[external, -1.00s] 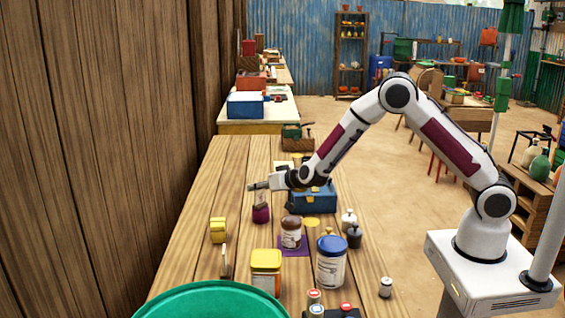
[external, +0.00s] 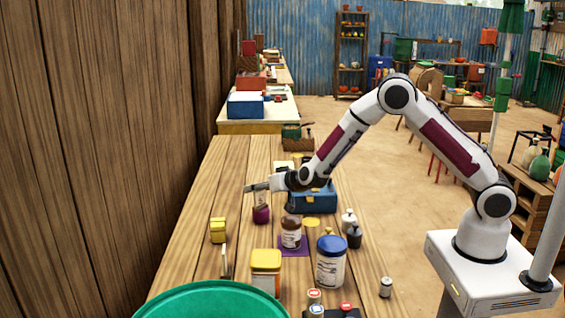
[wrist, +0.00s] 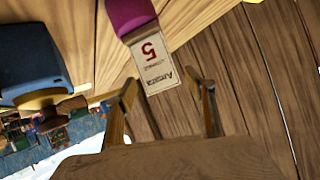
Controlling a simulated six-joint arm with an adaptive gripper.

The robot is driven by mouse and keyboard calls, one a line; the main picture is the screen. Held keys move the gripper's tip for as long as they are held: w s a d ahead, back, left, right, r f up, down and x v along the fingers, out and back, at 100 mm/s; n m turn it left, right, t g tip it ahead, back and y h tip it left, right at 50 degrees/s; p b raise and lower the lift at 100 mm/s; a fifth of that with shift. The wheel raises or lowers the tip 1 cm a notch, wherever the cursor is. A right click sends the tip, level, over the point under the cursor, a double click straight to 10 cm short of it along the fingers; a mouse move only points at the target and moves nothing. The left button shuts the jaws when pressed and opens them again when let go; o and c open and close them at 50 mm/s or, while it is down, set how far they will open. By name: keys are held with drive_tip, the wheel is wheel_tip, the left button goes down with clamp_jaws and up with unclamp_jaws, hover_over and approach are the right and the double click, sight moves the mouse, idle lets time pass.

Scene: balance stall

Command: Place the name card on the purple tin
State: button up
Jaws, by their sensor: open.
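The purple tin (external: 261,215) stands on the wooden table, left of the blue box. A pale name card (external: 261,199) stands up at the tin's top, below my gripper (external: 254,187). In the wrist view, the purple tin (wrist: 130,14) is at the top, and the card (wrist: 157,62), printed "Amara" and "5", meets its edge. My gripper (wrist: 170,92) is open there, with its fingers apart on either side of the card's near end. I cannot tell whether a finger touches the card. The contact between card and tin is too small to judge fully.
A blue box (external: 314,198) stands right of the tin. A brown-lidded jar (external: 291,236), a yellow-lidded jar (external: 265,268) and a blue-lidded tub (external: 331,266) stand nearer. A yellow block (external: 218,231) is at left. Table beyond the tin at left is clear.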

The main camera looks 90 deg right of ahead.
drive_tip(key=shift+r, duration=0.1)
drive_tip(key=v, duration=1.2)
drive_tip(key=shift+w+a, duration=0.1)
drive_tip(key=shift+a, duration=0.05)
idle(0.5)
drive_tip(key=s+a+r+n+y, duration=0.2)
drive_tip(key=s+a+r+y, duration=0.15)
drive_tip(key=a, duration=0.35)
drive_tip(key=s+a+r+n+t+y, duration=0.1)
drive_tip(key=s+a+r+n+y, duration=0.15)
drive_tip(key=a+r, duration=0.4)
drive_tip(key=s+a+r+n+y, duration=0.2)
drive_tip(key=s+a+r+n, duration=0.1)
drive_tip(key=a, duration=0.5)
drive_tip(key=s+a+n+g, duration=0.2)
drive_tip(key=s, duration=1.1)
drive_tip(key=s+a+n+g+y, duration=0.1)
drive_tip(key=s+a+n+g, duration=0.1)
drive_tip(key=s, duration=1.1)
drive_tip(key=shift+s+a+f, duration=0.15)
drive_tip(key=shift+a+f, duration=0.15)
drive_tip(key=shift+f, duration=0.05)
